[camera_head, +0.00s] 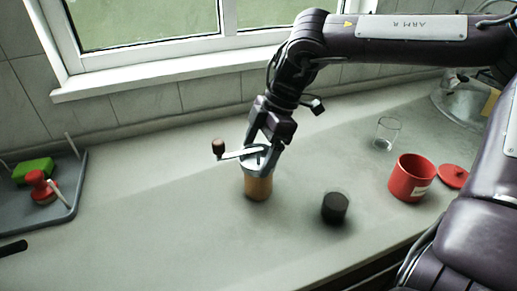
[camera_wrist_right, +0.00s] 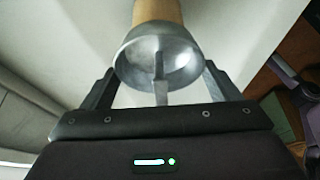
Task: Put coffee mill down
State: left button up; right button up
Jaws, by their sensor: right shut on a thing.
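The coffee mill (camera_head: 258,187) has a wooden body, a metal top and a crank with a dark brown knob. It is upright at the middle of the counter in the head view. My right gripper (camera_head: 262,158) comes down from above and is shut on the mill's metal top. In the right wrist view, the mill's metal bowl (camera_wrist_right: 160,55) sits between the two fingers of my right gripper (camera_wrist_right: 160,85). I cannot tell for sure whether the mill's base touches the counter. My left gripper is not in view.
A dark jar (camera_head: 335,208), a red canister (camera_head: 410,178), its red lid (camera_head: 454,176) and a clear glass (camera_head: 387,133) stand to the right. A grey tray (camera_head: 70,205) with a green sponge (camera_head: 33,171) is at left. The counter (camera_head: 160,220) left of the mill is clear.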

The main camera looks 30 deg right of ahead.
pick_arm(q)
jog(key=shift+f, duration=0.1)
pick_arm(e)
jog(key=shift+a, duration=0.1)
jog(key=o, duration=1.4)
jog(key=shift+o, duration=1.2)
jog(key=shift+r, duration=0.25)
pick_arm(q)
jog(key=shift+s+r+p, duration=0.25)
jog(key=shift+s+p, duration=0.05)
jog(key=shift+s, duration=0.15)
pick_arm(e)
jog(key=v, duration=1.1)
jog(key=shift+d+r, duration=0.25)
jog(key=shift+r, duration=0.1)
jog(key=shift+s, duration=0.1)
